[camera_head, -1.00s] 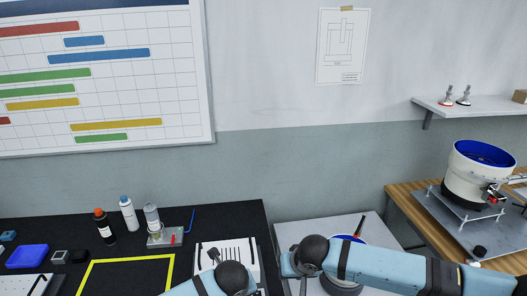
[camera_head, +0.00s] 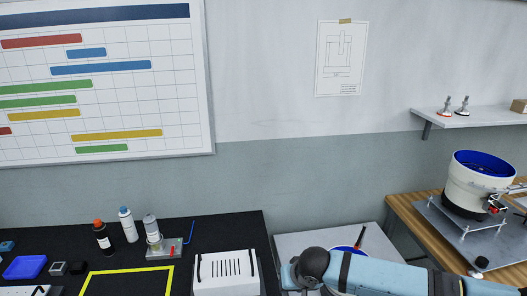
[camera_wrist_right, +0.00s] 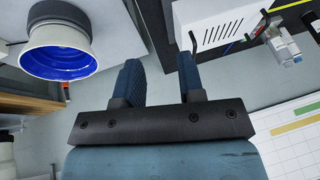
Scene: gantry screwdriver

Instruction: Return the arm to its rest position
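My right arm (camera_head: 385,275) is light blue with a black joint. It comes in from the lower right of the head view and lies in front of the grey tabletop. Its gripper is outside the head view. In the right wrist view, my right gripper (camera_wrist_right: 158,85) has two dark blue fingers standing apart with a clear gap and nothing between them. My left arm and left gripper are not in view.
A white slotted box (camera_head: 226,272) stands left of my right arm. A blue-lined bowl (camera_head: 345,249) is partly hidden behind that arm. Bottles (camera_head: 128,224) stand on the black bench. A larger white bowl unit (camera_head: 478,182) stands at right.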

